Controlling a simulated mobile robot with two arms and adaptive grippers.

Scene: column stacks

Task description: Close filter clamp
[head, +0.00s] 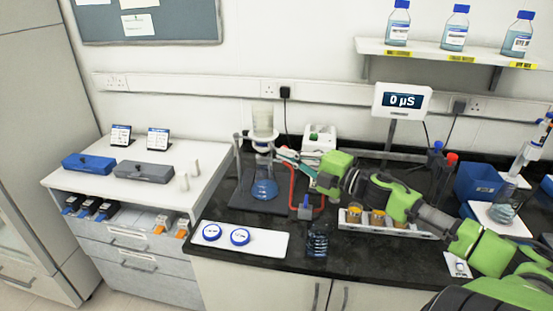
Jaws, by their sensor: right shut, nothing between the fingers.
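A filter assembly stands at the back middle of the black bench in the head view. A clear funnel (265,117) sits above a pale collar, over a flask (264,187) with blue liquid. My right gripper (281,155) comes in from the right at the height of the flask's neck. Its fingers are shut with nothing between them, close beside the neck joint. I cannot tell whether they touch it. The clamp itself is too small to make out, so its state does not show. My left gripper is out of view.
A white tray (265,243) with two blue-rimmed dishes lies at the front left. A small bottle (317,240) and a rack of amber-topped jars (352,217) stand below my right arm. A red hose runs beside the flask. A blue bin (478,183) stands right.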

